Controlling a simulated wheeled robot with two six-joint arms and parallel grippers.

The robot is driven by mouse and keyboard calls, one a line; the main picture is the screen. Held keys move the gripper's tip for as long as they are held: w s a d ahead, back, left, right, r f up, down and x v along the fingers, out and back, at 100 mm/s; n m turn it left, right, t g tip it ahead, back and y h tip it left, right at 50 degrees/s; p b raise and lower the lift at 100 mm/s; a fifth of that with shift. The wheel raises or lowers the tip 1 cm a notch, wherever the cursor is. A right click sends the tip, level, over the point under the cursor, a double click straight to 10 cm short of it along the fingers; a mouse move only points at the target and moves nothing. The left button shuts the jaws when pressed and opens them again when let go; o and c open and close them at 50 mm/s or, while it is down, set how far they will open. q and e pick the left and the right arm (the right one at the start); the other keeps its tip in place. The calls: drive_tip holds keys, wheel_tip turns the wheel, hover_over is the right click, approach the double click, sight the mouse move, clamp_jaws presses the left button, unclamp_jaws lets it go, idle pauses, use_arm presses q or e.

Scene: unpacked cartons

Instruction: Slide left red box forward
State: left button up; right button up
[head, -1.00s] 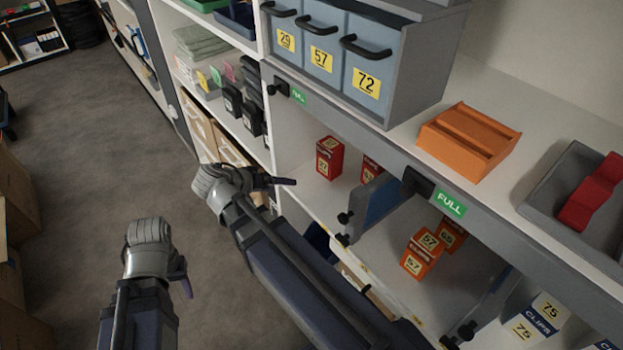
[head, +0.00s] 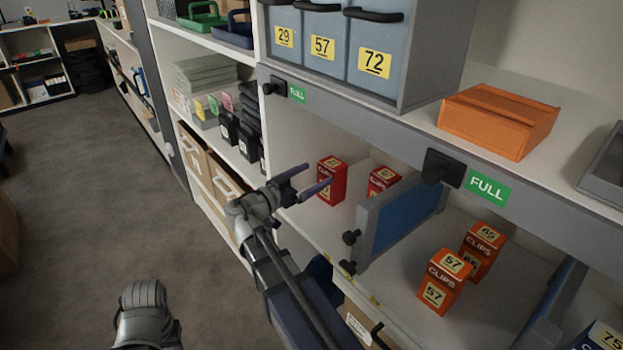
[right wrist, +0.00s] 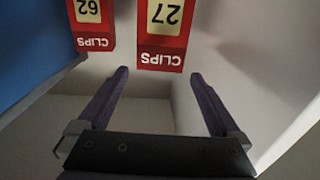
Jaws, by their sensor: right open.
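The left red box (head: 335,171) stands upright on the shelf in the left compartment, marked CLIPS. In the right wrist view its front, labelled 27 (right wrist: 165,30), appears upside down at the top, lined up with the gap between the fingertips. A second red box (head: 382,178) stands to its right, partly behind a divider; it also shows in the right wrist view (right wrist: 92,24), labelled 62. My right gripper (head: 316,176) is open and empty, its purple fingers pointing at the left red box. My left gripper (head: 147,315) is low over the floor; its fingers are hidden.
A blue-faced divider (head: 400,222) with black knobs stands right of the red boxes. Two orange boxes (head: 440,284) stand beyond it. A shelf edge with a green FULL sign (head: 487,189) runs above. Blue drawers (head: 375,50) and an orange tray (head: 500,120) sit on top.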

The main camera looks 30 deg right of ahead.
sight(325, 169)
drive_tip(key=shift+w+d, duration=0.2)
drive_tip(key=shift+d, duration=1.1)
drive_tip(key=shift+w+d, duration=0.15)
drive_tip(key=shift+d, duration=1.15)
drive_tip(key=shift+w+d, duration=0.2)
drive_tip(key=shift+d, duration=1.1)
drive_tip(key=shift+c, duration=0.2)
drive_tip(key=c, duration=1.3)
drive_tip(key=shift+a, duration=0.15)
